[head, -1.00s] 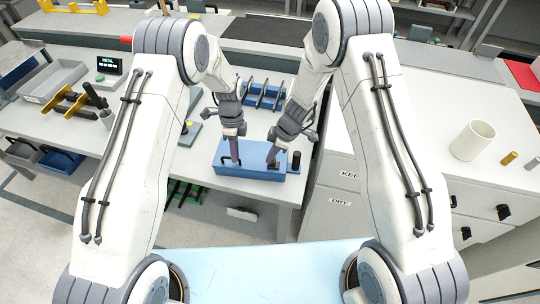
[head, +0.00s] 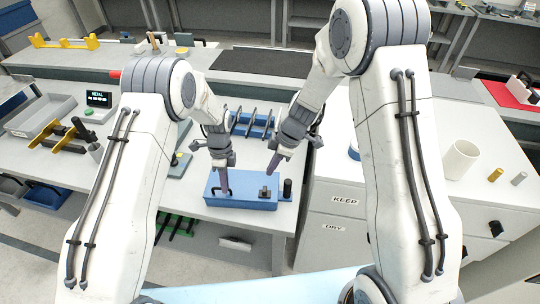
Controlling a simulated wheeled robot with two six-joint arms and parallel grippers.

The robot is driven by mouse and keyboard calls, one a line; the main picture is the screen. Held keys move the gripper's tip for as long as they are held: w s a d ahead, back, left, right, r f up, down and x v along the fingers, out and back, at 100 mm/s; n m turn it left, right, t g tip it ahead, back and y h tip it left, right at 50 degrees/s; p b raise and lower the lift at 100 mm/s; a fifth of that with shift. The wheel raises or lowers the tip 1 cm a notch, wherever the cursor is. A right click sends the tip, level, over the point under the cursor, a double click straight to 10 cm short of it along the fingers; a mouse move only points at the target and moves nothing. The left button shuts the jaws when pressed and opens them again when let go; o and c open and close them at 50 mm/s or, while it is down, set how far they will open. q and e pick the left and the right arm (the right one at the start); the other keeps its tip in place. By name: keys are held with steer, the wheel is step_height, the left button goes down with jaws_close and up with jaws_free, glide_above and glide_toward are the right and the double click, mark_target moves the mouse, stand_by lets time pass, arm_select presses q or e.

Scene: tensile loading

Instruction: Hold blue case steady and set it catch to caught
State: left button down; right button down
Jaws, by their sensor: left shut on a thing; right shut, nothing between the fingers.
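The blue case (head: 243,204) sits near the front edge of the grey bench. A dark handle (head: 213,186) shows on the left part of its top. A small dark catch (head: 265,192) stands on the right part; it is too small to tell its setting. My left gripper (head: 225,191) points down onto the case top and is shut on the case by the handle; the exact grip is hard to see. My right gripper (head: 270,173) is shut and empty, a little above the catch and apart from it.
A dark upright cylinder (head: 287,188) stands at the case's right end. A blue rack with dark bars (head: 252,124) lies behind. A white cabinet (head: 335,215) labelled KEEP and DRY is to the right, with a white cup (head: 460,160) on top. A grey tray (head: 42,117) is at left.

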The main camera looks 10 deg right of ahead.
arm_select(q)
steer(key=c, duration=0.8)
jaws_free()
steer(key=shift+c, duration=0.2)
